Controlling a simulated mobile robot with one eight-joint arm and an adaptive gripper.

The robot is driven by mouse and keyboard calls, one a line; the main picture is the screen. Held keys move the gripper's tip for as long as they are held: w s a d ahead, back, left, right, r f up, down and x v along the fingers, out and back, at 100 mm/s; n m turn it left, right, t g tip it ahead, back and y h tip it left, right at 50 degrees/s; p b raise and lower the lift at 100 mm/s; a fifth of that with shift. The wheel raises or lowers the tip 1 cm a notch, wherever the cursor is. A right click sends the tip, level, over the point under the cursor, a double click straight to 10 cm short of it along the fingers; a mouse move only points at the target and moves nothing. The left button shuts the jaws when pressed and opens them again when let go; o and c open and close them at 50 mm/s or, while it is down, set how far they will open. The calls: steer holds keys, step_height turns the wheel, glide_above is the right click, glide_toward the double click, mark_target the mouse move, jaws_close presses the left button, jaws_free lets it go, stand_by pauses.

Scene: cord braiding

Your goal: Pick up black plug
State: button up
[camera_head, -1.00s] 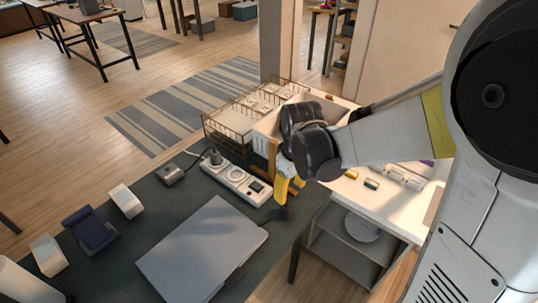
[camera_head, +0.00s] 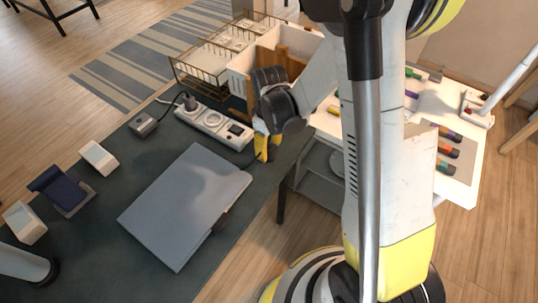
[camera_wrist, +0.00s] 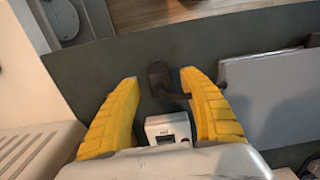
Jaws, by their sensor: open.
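A small dark plug (camera_wrist: 158,74) with a dark cord lies on the dark table top in the wrist view. My gripper (camera_wrist: 160,80) is open, its two yellow fingers on either side of the plug in the picture; I cannot tell whether they touch it. The cord runs past the right finger toward the laptop. In the head view my gripper (camera_head: 265,150) points down over the table's right edge, by the power strip's near end, and the plug is hidden there.
The white power strip (camera_head: 213,122) holds another dark plug (camera_head: 190,103) at its far end; the strip's near end shows in the wrist view (camera_wrist: 168,126). A grey laptop (camera_head: 180,210) lies left of my gripper. A wire rack (camera_head: 200,68) and white side table stand close by.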

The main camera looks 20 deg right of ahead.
step_height(320, 180, down, 2)
steer(key=shift+f, duration=0.15)
jaws_close()
